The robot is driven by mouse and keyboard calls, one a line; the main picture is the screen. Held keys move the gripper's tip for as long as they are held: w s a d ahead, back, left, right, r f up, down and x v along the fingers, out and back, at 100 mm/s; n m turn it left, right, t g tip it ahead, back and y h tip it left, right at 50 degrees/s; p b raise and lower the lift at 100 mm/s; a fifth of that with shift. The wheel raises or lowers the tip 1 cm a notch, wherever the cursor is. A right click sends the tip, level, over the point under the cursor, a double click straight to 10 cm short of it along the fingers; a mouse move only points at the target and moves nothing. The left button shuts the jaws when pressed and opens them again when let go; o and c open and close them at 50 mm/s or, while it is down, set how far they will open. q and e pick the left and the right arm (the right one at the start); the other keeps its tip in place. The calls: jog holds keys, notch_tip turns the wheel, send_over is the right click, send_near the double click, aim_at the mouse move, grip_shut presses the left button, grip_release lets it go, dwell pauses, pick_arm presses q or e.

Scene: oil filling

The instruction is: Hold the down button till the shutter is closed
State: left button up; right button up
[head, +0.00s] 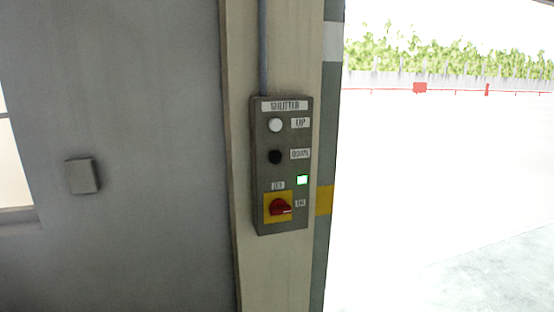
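The grey shutter control box (264,180) is fixed to a pale post in the middle of the head view. Its white up button (275,125) is at the top. The black down button (275,157) is below it, beside a label. A red rotary switch (280,207) on a yellow plate is at the bottom, and a small green light (302,180) is lit above it to the right. The doorway (440,170) to the right is open, with bright outdoors showing through; no shutter curtain is seen across it. Neither gripper is in view, and nothing touches the buttons.
The pale post (240,60) carries a conduit running up from the box. A grey wall (140,100) with a small square box (82,176) is to the left, with part of a window at the left edge. The space before the control box looks clear.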

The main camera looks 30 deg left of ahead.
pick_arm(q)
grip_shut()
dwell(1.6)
